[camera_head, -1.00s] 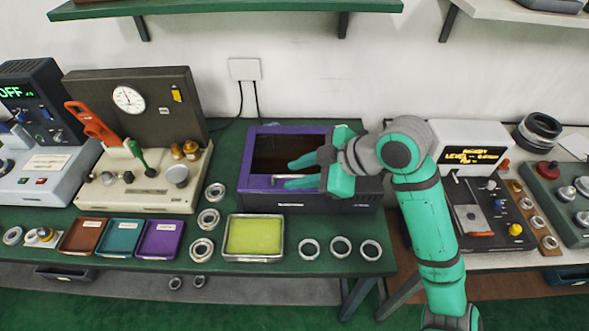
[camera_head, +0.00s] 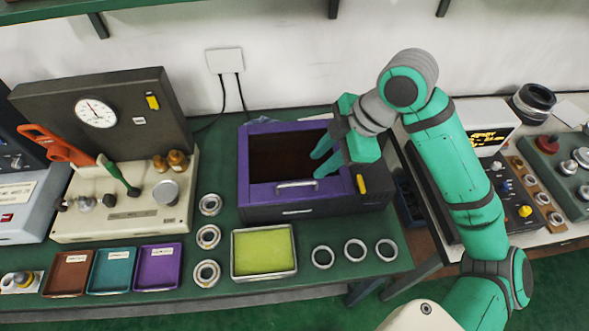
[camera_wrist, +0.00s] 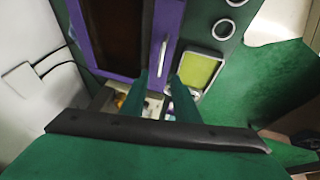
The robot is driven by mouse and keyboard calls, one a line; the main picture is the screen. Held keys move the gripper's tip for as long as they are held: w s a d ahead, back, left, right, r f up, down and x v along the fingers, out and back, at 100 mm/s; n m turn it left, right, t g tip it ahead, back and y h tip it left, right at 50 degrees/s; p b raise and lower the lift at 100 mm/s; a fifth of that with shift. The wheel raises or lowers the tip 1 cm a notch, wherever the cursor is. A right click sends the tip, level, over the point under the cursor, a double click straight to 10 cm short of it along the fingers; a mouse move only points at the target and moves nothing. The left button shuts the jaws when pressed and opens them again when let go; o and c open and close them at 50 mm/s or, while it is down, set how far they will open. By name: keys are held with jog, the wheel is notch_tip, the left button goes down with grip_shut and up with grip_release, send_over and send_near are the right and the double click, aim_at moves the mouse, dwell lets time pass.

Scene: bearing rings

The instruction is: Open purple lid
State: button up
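The purple lid (camera_head: 262,208) is a frame around a dark window, lying flat on top of a dark box (camera_head: 318,206). A silver bar handle (camera_head: 297,185) runs along its front edge. The lid and handle also show in the wrist view, with the lid's purple edge (camera_wrist: 120,76) at upper left and the handle (camera_wrist: 163,57) upright near the middle. My gripper (camera_head: 321,160) is over the lid's right part, behind and right of the handle. Its two fingers are apart with nothing held between them. In the wrist view the fingertips (camera_wrist: 159,78) point toward the handle.
A yellow-green tray (camera_head: 264,251) sits before the box, with several metal rings (camera_head: 355,250) around it. Brown, teal and purple trays (camera_head: 158,266) lie front left. A gauge machine (camera_head: 120,190) stands left. A control panel (camera_head: 505,190) is at right.

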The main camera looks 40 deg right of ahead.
aim_at(298, 184)
jog(key=x, duration=1)
jog(key=shift+f, duration=0.2)
jog(key=shift+c, duration=0.7)
grip_shut()
